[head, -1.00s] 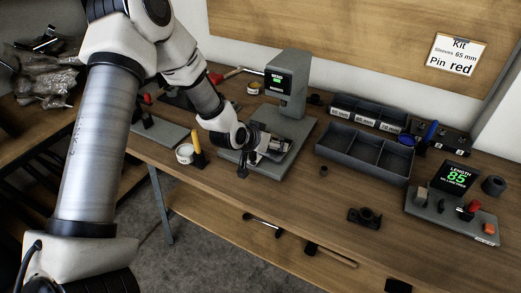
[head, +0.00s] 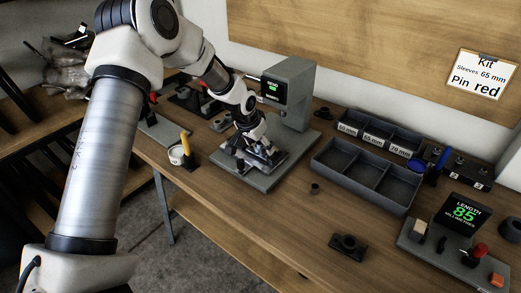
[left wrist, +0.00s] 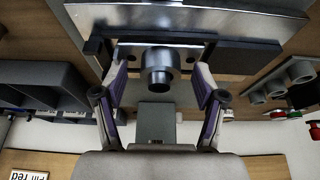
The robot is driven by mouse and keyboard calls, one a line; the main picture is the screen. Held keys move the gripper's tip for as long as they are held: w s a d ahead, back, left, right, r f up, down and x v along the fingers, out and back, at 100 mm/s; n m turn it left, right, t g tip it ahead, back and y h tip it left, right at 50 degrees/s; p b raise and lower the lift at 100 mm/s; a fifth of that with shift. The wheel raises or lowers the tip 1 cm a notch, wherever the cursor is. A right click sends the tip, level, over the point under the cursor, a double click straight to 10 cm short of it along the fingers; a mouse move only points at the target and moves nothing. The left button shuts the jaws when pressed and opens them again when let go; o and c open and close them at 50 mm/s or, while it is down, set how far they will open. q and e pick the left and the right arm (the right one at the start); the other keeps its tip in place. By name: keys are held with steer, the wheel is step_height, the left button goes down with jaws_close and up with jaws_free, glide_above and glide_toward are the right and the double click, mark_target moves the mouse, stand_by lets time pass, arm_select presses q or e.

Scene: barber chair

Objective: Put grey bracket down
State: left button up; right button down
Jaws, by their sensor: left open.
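My left gripper (head: 258,158) is over the grey base plate of the press (head: 290,95) in the head view. In the left wrist view its two fingers (left wrist: 160,97) stand apart. The grey bracket (left wrist: 158,62), a plate with holes and a round metal boss, lies between and just beyond the fingertips. A clear gap shows between the boss and each finger, so the gripper is open. In the head view the bracket is mostly hidden by the gripper, and its exact seat on the press base cannot be told. My right gripper is in neither view.
A dark divided tray (head: 365,176) stands right of the press, with small labelled bins (head: 378,132) behind it. A black bearing block (head: 348,247) lies at the front. A length gauge (head: 463,215) is at right. A yellow-handled tool (head: 186,145) stands left.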

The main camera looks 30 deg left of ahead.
arm_select(q)
steer(key=shift+s+r, duration=0.15)
steer(key=shift+s+a, duration=0.1)
steer(key=shift+s, duration=0.05)
steer(key=shift+c, duration=1)
jaws_close()
